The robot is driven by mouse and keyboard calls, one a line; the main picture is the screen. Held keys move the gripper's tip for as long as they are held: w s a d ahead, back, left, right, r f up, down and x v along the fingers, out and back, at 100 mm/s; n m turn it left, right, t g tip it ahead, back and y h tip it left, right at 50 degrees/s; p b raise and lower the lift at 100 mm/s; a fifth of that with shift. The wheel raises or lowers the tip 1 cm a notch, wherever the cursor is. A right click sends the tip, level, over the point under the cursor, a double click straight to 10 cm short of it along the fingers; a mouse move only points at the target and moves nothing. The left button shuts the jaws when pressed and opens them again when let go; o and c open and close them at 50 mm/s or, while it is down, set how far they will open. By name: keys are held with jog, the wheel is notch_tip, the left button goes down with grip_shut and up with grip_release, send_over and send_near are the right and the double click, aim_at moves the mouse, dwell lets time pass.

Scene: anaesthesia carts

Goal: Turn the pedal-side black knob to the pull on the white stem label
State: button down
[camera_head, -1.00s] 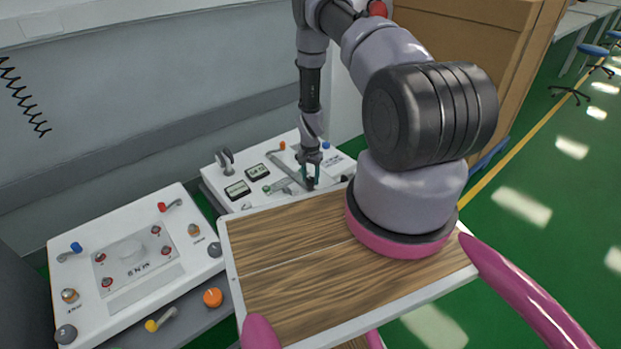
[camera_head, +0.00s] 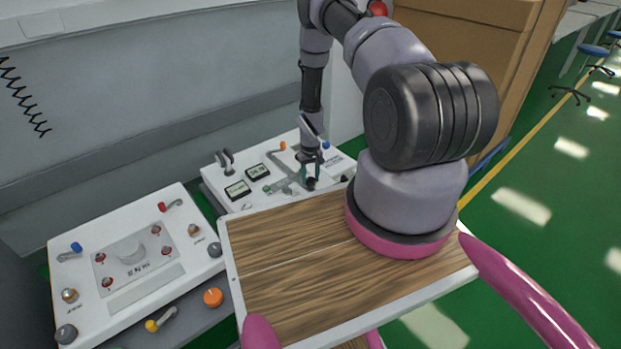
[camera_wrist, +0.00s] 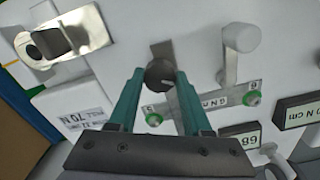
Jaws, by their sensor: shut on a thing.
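The black knob (camera_wrist: 160,73) stands on the white panel in the wrist view, between the green fingers of my gripper (camera_wrist: 161,82). The fingers are shut on its sides. In the head view the knob (camera_head: 311,183) is a small dark shape under my gripper (camera_head: 311,171), on the far cart (camera_head: 221,173). A metal plate shows behind the knob in the wrist view. A white label with dark print (camera_wrist: 82,121) lies left of my gripper. I cannot tell which way the knob's mark points, and I cannot make out the stem label.
A white-ended lever (camera_wrist: 240,40) rises right of the knob, near green-ringed parts and dark displays (camera_wrist: 300,110). A metal bracket (camera_wrist: 70,38) stands at upper left. A second control cart (camera_head: 65,215) stands at left in the head view.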

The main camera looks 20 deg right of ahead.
aim_at(310, 179)
jog(key=shift+n, duration=0.3)
jog(key=shift+c, duration=1.7)
grip_release()
notch_tip(310, 179, up, 11)
